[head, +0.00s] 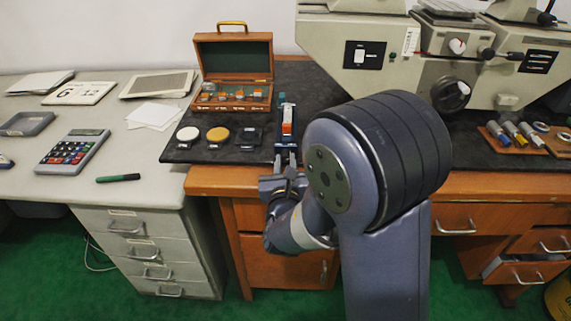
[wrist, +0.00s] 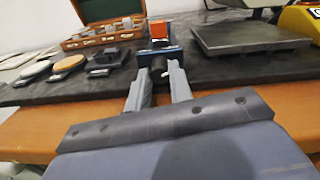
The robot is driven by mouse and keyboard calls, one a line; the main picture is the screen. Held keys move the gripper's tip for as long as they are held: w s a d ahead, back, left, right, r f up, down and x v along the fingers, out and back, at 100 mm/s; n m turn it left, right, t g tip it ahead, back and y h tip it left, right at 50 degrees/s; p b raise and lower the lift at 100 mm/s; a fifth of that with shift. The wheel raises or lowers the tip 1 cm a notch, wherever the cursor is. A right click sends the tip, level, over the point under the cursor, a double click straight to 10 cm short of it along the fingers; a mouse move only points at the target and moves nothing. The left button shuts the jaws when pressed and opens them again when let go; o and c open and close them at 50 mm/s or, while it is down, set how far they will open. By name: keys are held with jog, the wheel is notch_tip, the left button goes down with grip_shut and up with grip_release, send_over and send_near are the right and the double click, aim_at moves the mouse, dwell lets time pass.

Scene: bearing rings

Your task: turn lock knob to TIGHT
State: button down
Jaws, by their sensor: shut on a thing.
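A blue clamp-like fixture (head: 287,134) stands on the dark mat near its front edge, with an orange-red block (head: 287,122) held in it. The fixture (wrist: 160,49) and the block (wrist: 160,33) also show in the wrist view, straight ahead of the fingers. The dark lock knob (wrist: 158,68) is at the fixture's near end. My gripper (wrist: 158,75) is shut on the knob, one finger on each side. In the head view my gripper (head: 286,158) reaches the fixture from the front. Any TIGHT marking is too small to read, and the knob is mostly hidden there.
An open wooden case (head: 232,105) with small metal pieces stands behind on the left. A white disc (head: 187,134), a yellow disc (head: 218,134) and a dark block (head: 248,136) lie left of the fixture. A large beige machine (head: 400,55) stands at the right.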

jog(key=m+b, duration=0.2)
jog(key=b, duration=0.1)
jog(key=shift+f, duration=0.25)
jog(key=shift+r+m+b, duration=0.2)
jog(key=shift+m+b, duration=0.9)
jog(key=shift+b, duration=0.1)
jog(key=c, duration=1.3)
grip_release()
jog(key=shift+o, duration=0.2)
jog(key=s, duration=1.1)
jog(key=shift+p, duration=0.3)
jog(key=shift+w, duration=0.15)
